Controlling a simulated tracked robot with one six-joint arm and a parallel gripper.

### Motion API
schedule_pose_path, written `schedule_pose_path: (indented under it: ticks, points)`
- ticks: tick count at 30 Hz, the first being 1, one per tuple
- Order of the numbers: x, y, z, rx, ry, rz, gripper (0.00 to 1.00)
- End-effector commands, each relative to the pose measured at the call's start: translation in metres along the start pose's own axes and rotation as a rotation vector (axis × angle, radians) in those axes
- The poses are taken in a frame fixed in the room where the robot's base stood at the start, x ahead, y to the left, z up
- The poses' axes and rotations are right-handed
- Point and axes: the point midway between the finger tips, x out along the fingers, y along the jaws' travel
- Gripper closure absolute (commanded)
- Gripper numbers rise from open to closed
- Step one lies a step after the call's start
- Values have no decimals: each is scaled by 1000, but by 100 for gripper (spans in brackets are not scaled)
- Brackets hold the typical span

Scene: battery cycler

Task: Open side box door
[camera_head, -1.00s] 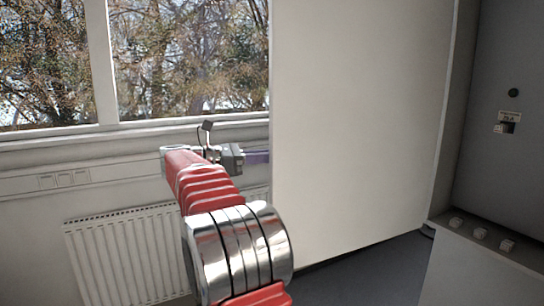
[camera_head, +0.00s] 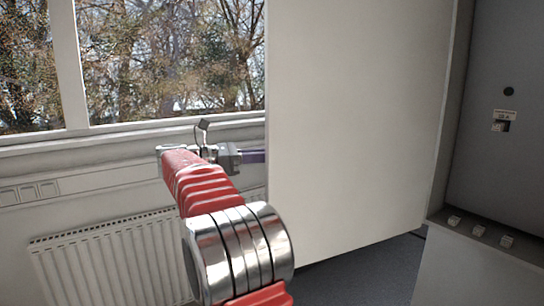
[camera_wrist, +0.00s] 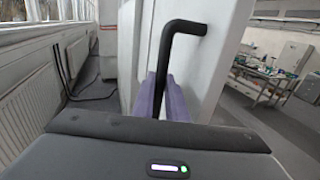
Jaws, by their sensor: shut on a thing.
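The side box door (camera_head: 355,120) is a large pale panel, standing swung out from the grey box (camera_head: 500,150) at the right of the head view. In the wrist view the door (camera_wrist: 210,65) fills the middle. Its black bent handle (camera_wrist: 165,65) runs down between the purple fingers of my gripper (camera_wrist: 163,103), which is shut on it. In the head view my gripper (camera_head: 252,156) is at the door's left edge, and the handle is hidden there.
A window (camera_head: 170,60) and a white radiator (camera_head: 110,260) line the wall at left. A low ledge with several white switches (camera_head: 480,230) sits below the box. In the wrist view, a cluttered workbench (camera_wrist: 265,75) stands at right and cables lie on the floor at left.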

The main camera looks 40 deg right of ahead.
Motion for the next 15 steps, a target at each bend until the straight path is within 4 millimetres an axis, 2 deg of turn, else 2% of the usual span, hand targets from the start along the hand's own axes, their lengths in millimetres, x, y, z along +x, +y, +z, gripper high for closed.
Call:
schedule_pose_path:
  ticks: [7,8,9,11,15]
  points:
    - [-1,0,1,1,1,2,100]
    - [-1,0,1,1,1,2,86]
    - [-1,0,1,1,1,3,84]
    - [-2,0,1,1,1,4,80]
    - [-3,1,0,1,0,5,80]
